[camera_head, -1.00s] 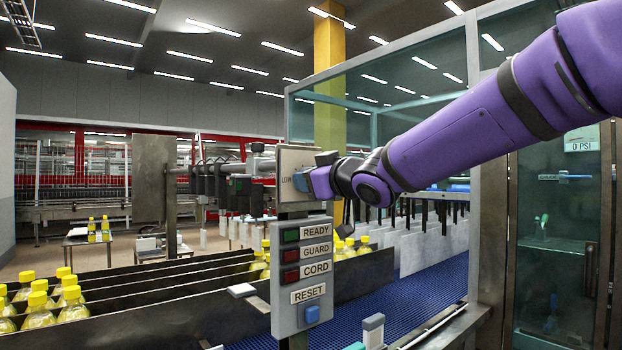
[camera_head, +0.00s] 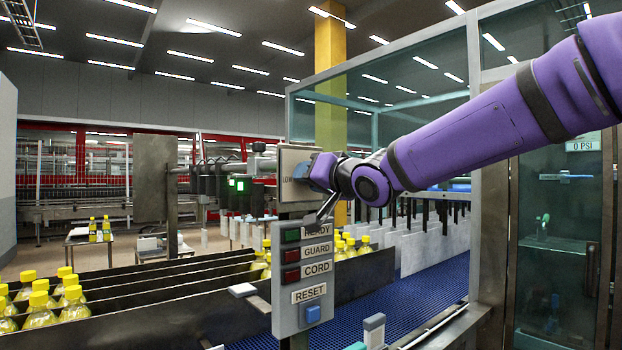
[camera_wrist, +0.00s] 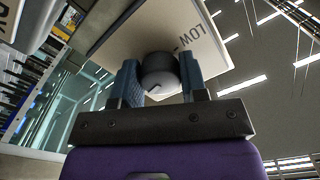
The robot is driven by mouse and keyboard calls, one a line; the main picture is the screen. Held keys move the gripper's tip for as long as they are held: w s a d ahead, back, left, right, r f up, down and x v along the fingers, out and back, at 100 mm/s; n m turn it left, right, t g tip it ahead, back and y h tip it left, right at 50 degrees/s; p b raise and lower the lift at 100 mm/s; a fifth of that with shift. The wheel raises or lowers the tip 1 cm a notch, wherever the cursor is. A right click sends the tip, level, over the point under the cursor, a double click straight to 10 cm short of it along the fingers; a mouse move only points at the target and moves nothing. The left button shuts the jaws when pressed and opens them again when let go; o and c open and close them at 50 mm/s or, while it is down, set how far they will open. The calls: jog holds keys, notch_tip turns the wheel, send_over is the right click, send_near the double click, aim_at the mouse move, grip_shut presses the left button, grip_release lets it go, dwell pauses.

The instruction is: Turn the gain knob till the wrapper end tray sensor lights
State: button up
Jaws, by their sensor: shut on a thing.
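The gain knob (camera_wrist: 160,76) is a dark round knob with a pale face and a small dark mark, on a beige panel (camera_wrist: 128,30) lettered "LOW". My gripper (camera_wrist: 160,84) is shut on the knob, one blue finger on each side in the wrist view. In the head view my gripper (camera_head: 304,172) meets the panel (camera_head: 288,198) and hides the knob and most of the lettering. I cannot make out the wrapper end tray sensor or its light.
Just below stands a grey box (camera_head: 303,275) with READY, GUARD and CORD lamps and a blue RESET button. Yellow-capped bottles (camera_head: 68,295) fill lanes at the left. A blue conveyor (camera_head: 425,290) runs right of the box, beside a glass enclosure (camera_head: 430,75).

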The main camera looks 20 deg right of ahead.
jog(key=shift+m, duration=0.6)
jog(key=o, duration=0.9)
jog(key=v, duration=1.1)
jog(key=shift+w, duration=0.1)
